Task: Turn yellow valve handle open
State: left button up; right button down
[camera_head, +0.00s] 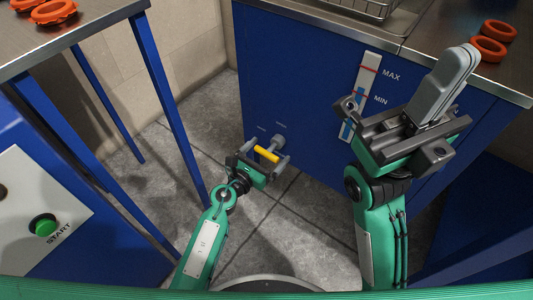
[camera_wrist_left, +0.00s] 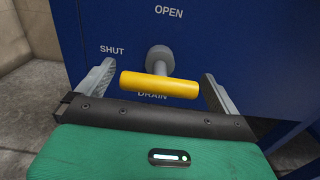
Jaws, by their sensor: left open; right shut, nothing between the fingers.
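The yellow valve handle (camera_head: 267,154) is a short bar on a grey stem low on the blue cabinet front. In the left wrist view the handle (camera_wrist_left: 158,86) lies roughly horizontal, with the round grey stem (camera_wrist_left: 160,58) behind it. White labels read OPEN above, SHUT to the left and DRAIN below, partly covered. My left gripper (camera_head: 264,157) is open, with one finger beyond each end of the handle; gaps show and neither finger clearly touches it. My right gripper (camera_head: 461,60) is shut and empty, raised before the cabinet at the right.
The blue cabinet (camera_head: 300,75) carries a gauge (camera_head: 369,75) marked MAX and MIN, partly hidden by my right gripper. Orange rings (camera_head: 488,48) lie on its top. A steel-topped table (camera_head: 95,28) with blue legs stands left. A green START button (camera_head: 43,225) is lower left.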

pick_arm(q)
jog(key=c, duration=1)
